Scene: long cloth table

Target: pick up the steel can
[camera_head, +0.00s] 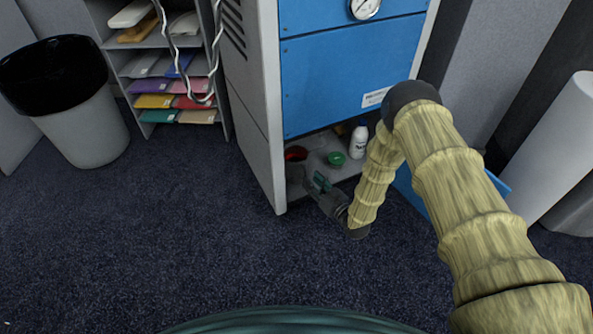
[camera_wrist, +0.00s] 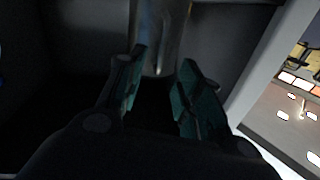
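The steel can (camera_wrist: 163,30) is a shiny grey cylinder at the top middle of the wrist view. Its upper part is cut off by the picture edge. My gripper (camera_wrist: 160,72) is open, with one teal finger on each side of the can's near end. I cannot tell whether either finger touches it. In the head view my gripper (camera_head: 320,184) reaches low into the open bottom compartment of the blue and grey cabinet (camera_head: 345,65). The can does not show clearly there.
A white bottle with a blue cap (camera_head: 359,145), a green item (camera_head: 336,159) and a red round item (camera_head: 296,153) stand on the cabinet's bottom shelf. The cabinet's side wall (camera_head: 255,110) is close left of my gripper. A bin (camera_head: 85,125) stands far left; open carpet lies in front.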

